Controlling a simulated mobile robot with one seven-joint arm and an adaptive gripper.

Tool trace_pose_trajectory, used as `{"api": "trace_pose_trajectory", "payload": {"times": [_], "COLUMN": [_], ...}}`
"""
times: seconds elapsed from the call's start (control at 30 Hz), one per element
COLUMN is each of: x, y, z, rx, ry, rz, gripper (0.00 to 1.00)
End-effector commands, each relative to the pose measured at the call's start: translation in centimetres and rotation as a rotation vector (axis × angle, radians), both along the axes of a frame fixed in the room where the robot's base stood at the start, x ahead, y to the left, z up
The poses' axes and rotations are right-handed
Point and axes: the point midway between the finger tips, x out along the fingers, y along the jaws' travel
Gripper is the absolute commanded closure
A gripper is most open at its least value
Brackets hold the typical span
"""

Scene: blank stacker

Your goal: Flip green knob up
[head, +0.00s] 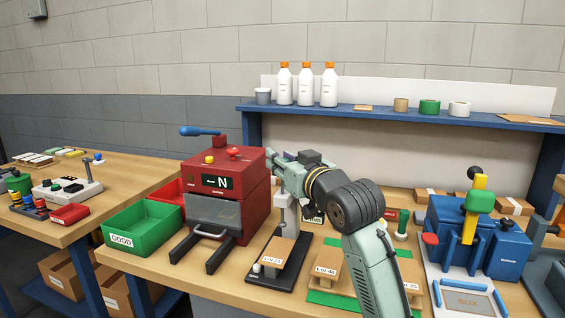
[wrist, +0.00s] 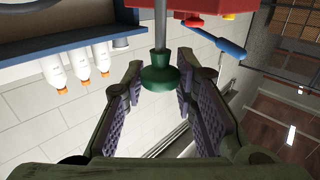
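In the wrist view, a dark green knob (wrist: 160,76) sits on a pale stem (wrist: 160,30). The wrist picture is upside down, so the stem runs down from the knob. My gripper (wrist: 160,84) is open, with one finger on each side of the knob. A gap shows on both sides, wider on the left; I cannot tell how deep the knob sits between the fingers. In the head view my gripper (head: 282,168) is by the right side of the red machine (head: 257,193), above a pale post (head: 286,218). The knob is hidden there by my gripper.
The red machine stands close to the gripper, with a blue lever (head: 200,131) on top. A blue press (head: 488,246) with a yellow lever and green handle stands at right. A shelf (head: 390,114) with white bottles (head: 306,86) is behind. A green bin (head: 143,232) is at left.

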Motion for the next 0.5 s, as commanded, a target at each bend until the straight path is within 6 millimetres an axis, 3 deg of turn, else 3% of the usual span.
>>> {"api": "trace_pose_trajectory", "payload": {"times": [0.27, 0.5], "x": [-0.03, -0.02], "y": [-0.05, -0.02], "z": [0.08, -0.01], "rx": [-0.001, -0.001], "ry": [0.000, 0.002], "rz": [-0.001, 0.000], "gripper": [0.56, 0.55]}}
